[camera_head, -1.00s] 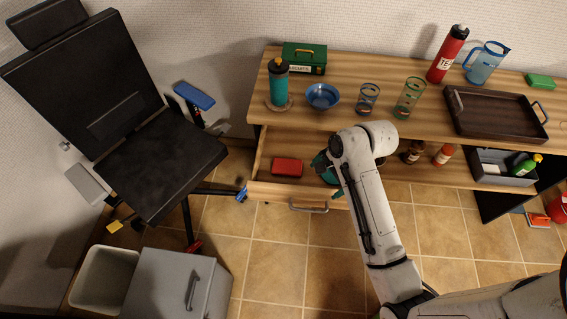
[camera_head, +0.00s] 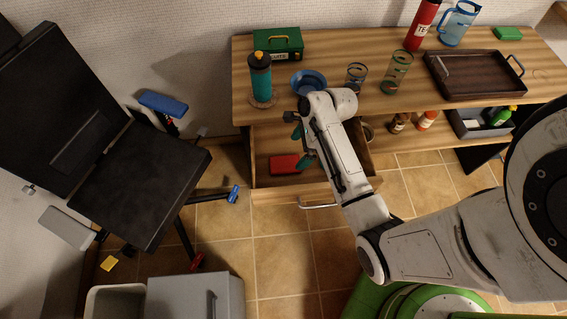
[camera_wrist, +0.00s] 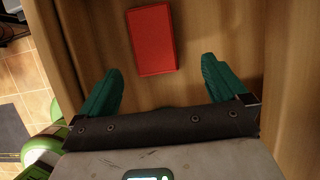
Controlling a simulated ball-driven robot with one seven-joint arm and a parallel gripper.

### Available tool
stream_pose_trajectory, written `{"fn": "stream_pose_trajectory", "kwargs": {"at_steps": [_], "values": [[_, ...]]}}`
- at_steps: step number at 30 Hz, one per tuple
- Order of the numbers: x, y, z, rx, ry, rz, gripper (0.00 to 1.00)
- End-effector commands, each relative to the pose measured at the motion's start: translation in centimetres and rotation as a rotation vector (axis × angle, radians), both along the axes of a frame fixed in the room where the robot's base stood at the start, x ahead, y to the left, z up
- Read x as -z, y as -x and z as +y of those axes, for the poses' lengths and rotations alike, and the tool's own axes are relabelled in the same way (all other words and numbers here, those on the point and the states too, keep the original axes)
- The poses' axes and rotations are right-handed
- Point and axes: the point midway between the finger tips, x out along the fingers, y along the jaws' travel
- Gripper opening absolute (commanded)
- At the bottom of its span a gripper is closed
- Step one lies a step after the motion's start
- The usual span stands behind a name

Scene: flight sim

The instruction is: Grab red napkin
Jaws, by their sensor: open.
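The red napkin (camera_head: 285,164) is a flat red rectangle lying in the open wooden drawer (camera_head: 262,190) below the counter. It also shows in the wrist view (camera_wrist: 152,40), flat on the drawer floor, just beyond the fingertips and nearly centred between them. My gripper (camera_wrist: 160,85) is open, with two green fingers spread apart and nothing between them. In the head view my gripper (camera_head: 302,145) hangs over the drawer just right of the napkin. The wrist partly hides the drawer's right part.
On the counter stand a teal bottle (camera_head: 260,80), a blue bowl (camera_head: 308,82), glasses (camera_head: 396,72), a green box (camera_head: 277,44) and a dark tray (camera_head: 474,76). The drawer's front wall and handle (camera_head: 319,205) face the tiled floor. A black chair (camera_head: 140,180) stands left.

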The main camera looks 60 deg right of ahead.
Motion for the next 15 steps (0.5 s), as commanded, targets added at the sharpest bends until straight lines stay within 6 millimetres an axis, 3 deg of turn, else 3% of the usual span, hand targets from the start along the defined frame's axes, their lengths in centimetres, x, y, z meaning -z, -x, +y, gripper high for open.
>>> {"fn": "stream_pose_trajectory", "kwargs": {"at_steps": [5, 15], "values": [[1.0, -0.2, 0.3, 0.0, 0.0, 0.001, 0.99], [5.1, -1.0, 1.8, -0.001, 0.001, 0.001, 0.99]]}}
